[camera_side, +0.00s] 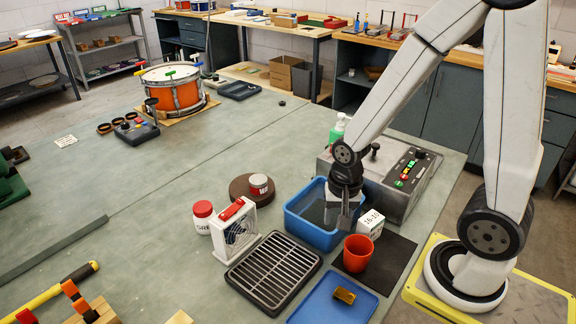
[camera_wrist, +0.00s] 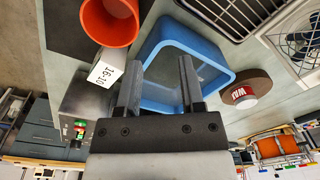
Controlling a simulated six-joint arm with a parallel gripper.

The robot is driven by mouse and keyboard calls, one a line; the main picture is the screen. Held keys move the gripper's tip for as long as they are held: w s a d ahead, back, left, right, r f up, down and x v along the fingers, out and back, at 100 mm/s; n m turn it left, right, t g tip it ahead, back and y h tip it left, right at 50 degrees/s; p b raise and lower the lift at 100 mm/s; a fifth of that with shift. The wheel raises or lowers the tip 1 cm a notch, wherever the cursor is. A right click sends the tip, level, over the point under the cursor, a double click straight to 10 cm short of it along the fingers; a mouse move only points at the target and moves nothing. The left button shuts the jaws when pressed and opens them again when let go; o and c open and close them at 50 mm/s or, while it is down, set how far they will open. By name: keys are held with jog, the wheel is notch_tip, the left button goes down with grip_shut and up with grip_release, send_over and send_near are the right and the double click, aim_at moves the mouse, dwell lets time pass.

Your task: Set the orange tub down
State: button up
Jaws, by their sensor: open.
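The orange tub (camera_side: 357,253) stands upright on the dark mat, just right of the blue bin. It also shows in the wrist view (camera_wrist: 112,22) at the top left, apart from my fingers. My gripper (camera_side: 342,218) is above the near right part of the blue bin (camera_side: 294,224), to the left of the tub. In the wrist view my gripper (camera_wrist: 160,82) has its two fingers spread with nothing between them, and the blue bin (camera_wrist: 233,78) lies behind them.
A white box marked 16-10 (camera_side: 370,222) stands behind the tub. A blue tray (camera_side: 318,304) with a small yellow-brown block (camera_side: 344,295) lies in front. A black grate (camera_side: 270,268) is to the left. A grey control box (camera_side: 408,180) stands behind. The dark mat (camera_side: 398,262) has free room right of the tub.

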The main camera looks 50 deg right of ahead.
aim_at(346, 241)
jog(key=f+m, duration=0.1)
jog(key=m, duration=0.1)
jog(key=s+d+m+g, duration=0.1)
jog(key=m, duration=0.1)
jog(key=f+m, duration=0.1)
jog(key=m, duration=0.2)
jog(key=shift+s+d+f, duration=0.2)
jog(key=shift+s+f, duration=0.1)
jog(key=shift+s, duration=0.1)
jog(key=shift+f, duration=0.1)
jog(key=shift+s+f, duration=0.1)
jog(key=shift+f, duration=1.1)
jog(key=shift+f, duration=0.15)
jog(key=shift+s+f, duration=0.2)
jog(key=shift+f, duration=2.2)
jog(key=shift+c, duration=0.2)
grip_shut()
